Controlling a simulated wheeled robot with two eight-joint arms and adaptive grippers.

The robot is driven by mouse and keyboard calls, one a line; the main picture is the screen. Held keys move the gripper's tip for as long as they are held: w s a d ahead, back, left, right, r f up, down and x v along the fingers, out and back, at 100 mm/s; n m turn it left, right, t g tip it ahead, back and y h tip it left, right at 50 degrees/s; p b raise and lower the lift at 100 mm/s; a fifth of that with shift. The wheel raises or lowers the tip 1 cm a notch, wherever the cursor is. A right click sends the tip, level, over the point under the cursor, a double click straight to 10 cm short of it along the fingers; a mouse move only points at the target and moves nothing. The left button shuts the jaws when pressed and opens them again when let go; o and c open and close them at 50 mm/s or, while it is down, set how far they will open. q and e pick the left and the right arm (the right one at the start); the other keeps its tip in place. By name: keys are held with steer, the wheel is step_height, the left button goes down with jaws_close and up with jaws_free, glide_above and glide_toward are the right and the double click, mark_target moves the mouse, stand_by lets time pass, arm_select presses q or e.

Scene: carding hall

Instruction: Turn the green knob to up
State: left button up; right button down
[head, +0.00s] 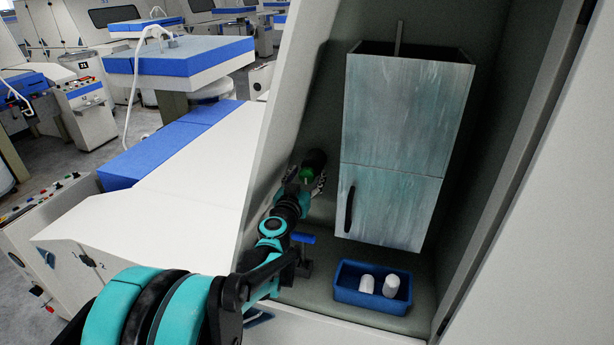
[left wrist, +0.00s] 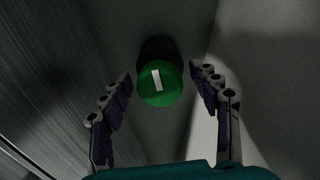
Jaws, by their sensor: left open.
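The green knob (head: 306,173) is in the recess, left of the cabinet, on the end of a dark round body (head: 315,158). In the left wrist view the green knob (left wrist: 160,83) is a round face with a white bar mark, tilted slightly from vertical. My left gripper (head: 303,180) is at the knob, and its fingers hide part of it. In the left wrist view my left gripper (left wrist: 163,88) is open, with one finger on each side of the knob and a gap on both sides. My right gripper is not in view.
A pale blue-grey cabinet (head: 400,120) with a dark handle stands right of the knob. A blue bin (head: 345,292) with two white cylinders (head: 391,285) sits on the recess floor. A blue-topped handle (head: 303,238) stands close to my left arm. The recess wall is close on the left.

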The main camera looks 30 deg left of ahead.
arm_select(q)
steer(key=c, duration=1.2)
